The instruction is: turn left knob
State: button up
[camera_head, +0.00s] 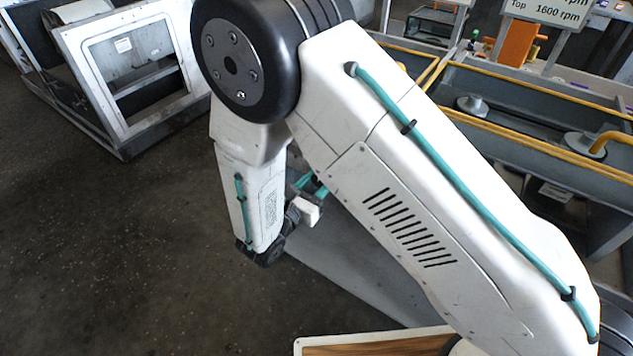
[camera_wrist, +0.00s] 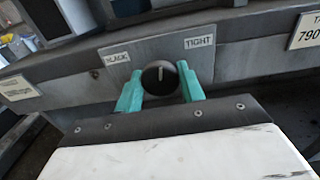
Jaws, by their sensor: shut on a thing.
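In the wrist view a round black knob (camera_wrist: 160,77) with a pale pointer line sits on a grey metal plate (camera_wrist: 117,70). The plate carries a "SLACK" label (camera_wrist: 117,58) at upper left and a "TIGHT" label (camera_wrist: 199,42) at upper right. The pointer stands about upright, between the two labels. My gripper (camera_wrist: 160,82) has its two teal fingers on the left and right sides of the knob, shut on it. In the head view my arm hides the knob, and only a bit of my gripper's teal shows behind it.
In the head view, grey troughs with yellow rails (camera_head: 540,145) stand at the right. A white-framed machine (camera_head: 130,75) stands at upper left. The dark floor (camera_head: 130,250) at left is clear. A wood-topped surface (camera_head: 370,345) shows at the bottom edge.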

jog(key=shift+a+n, duration=0.1)
jog(key=shift+n, duration=1.1)
jog(key=o, duration=1)
jog(key=shift+c, duration=0.2)
jog(key=v, duration=0.7)
jog(key=shift+s+a, duration=0.25)
jog(key=shift+s, duration=0.05)
